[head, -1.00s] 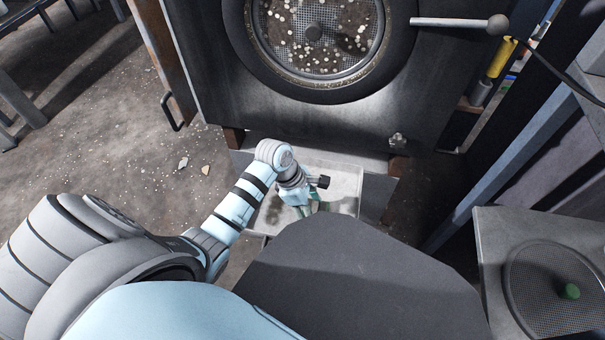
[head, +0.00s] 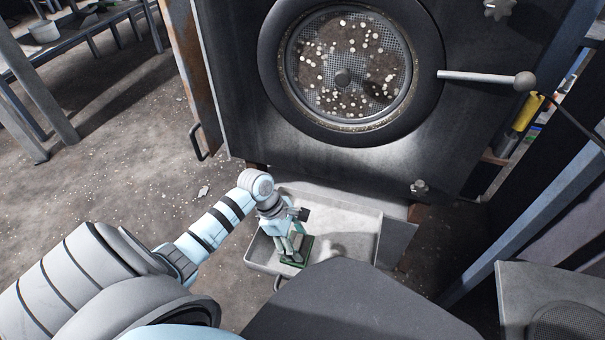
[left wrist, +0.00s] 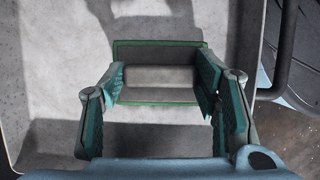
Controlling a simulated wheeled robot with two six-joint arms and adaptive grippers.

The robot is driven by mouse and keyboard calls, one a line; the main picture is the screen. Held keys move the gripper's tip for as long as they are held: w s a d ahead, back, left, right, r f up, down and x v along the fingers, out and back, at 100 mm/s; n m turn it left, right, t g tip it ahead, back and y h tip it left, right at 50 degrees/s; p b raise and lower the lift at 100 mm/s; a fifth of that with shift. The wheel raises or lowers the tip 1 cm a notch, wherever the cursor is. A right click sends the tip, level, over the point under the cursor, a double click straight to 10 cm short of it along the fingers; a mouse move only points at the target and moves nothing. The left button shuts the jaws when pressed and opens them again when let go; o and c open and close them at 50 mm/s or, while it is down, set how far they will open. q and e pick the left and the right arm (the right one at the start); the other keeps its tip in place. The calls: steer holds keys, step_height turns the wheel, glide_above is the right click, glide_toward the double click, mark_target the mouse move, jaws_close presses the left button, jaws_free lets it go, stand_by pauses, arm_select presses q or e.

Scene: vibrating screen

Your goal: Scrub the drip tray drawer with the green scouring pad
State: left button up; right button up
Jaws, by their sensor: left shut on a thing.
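The drip tray drawer (head: 352,238) is a shallow light-grey metal tray, pulled out below the machine. The green scouring pad (head: 303,256) is in the drawer's left part, low at its floor; contact with the floor is hard to judge. My left gripper (head: 290,246) points down into the drawer, shut on the pad's grey block. In the left wrist view, the gripper's teal fingers (left wrist: 162,88) stand either side of the grey block (left wrist: 158,77), with the green pad rim (left wrist: 160,102) around it. The drawer floor (left wrist: 55,75) also shows there. My right gripper is out of view.
The dark machine front (head: 230,95) with its round sieve window (head: 345,75) rises behind the drawer. A lever (head: 485,77) sticks out at right. A grey bench with a mesh disc (head: 565,322) stands at lower right. Open floor lies at left.

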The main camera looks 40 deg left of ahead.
arm_select(q)
steer(key=d, duration=0.1)
steer(key=w+d, duration=0.1)
steer(key=d, duration=0.2)
steer(key=shift+w+d, duration=0.15)
steer(key=shift+w, duration=0.1)
steer(key=d, duration=0.1)
steer(key=w+d, duration=0.1)
steer(key=d, duration=0.2)
steer(key=shift+w, duration=0.25)
steer(key=shift+f, duration=0.1)
steer(key=shift+s+a, duration=0.1)
steer(key=a, duration=0.2)
steer(key=s+a, duration=0.1)
steer(key=a, duration=0.1)
steer(key=shift+s+p, duration=0.15)
steer(key=shift+p, duration=0.15)
steer(key=shift+s+a, duration=0.25)
steer(key=shift+a, duration=0.45)
steer(key=shift+s+a, duration=0.3)
steer(key=shift+a, duration=0.45)
steer(key=shift+s+a, duration=0.25)
steer(key=shift+a, duration=0.45)
